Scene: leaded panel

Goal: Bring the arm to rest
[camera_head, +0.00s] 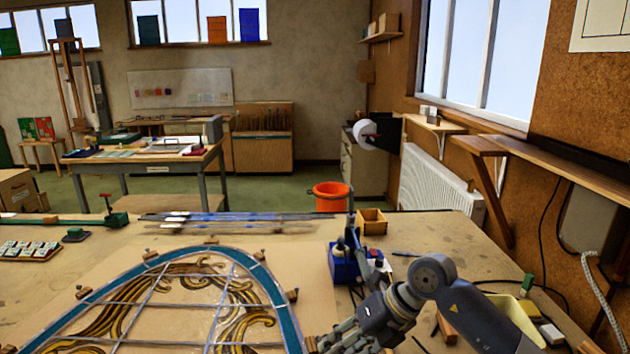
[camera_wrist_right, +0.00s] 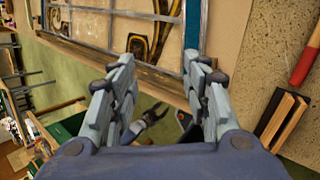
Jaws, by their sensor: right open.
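My right arm comes in from the lower right in the head view, bent over the workbench (camera_head: 445,240). Its gripper (camera_head: 338,338) is low at the bottom edge, by the lower right side of the leaded panel (camera_head: 160,295). In the right wrist view the right gripper (camera_wrist_right: 165,70) is open, with two separate fingers and nothing held between them. The panel's edge (camera_wrist_right: 192,28) and a wooden strip (camera_wrist_right: 95,55) show beyond the fingertips. My left gripper is in neither view.
A blue device (camera_head: 343,265) and a small wooden box (camera_head: 372,222) stand right of the panel. A yellow tray (camera_head: 515,312) lies near my right forearm. Pliers (camera_wrist_right: 152,117) show below the fingers in the wrist view. An orange bucket (camera_head: 331,196) stands behind the bench.

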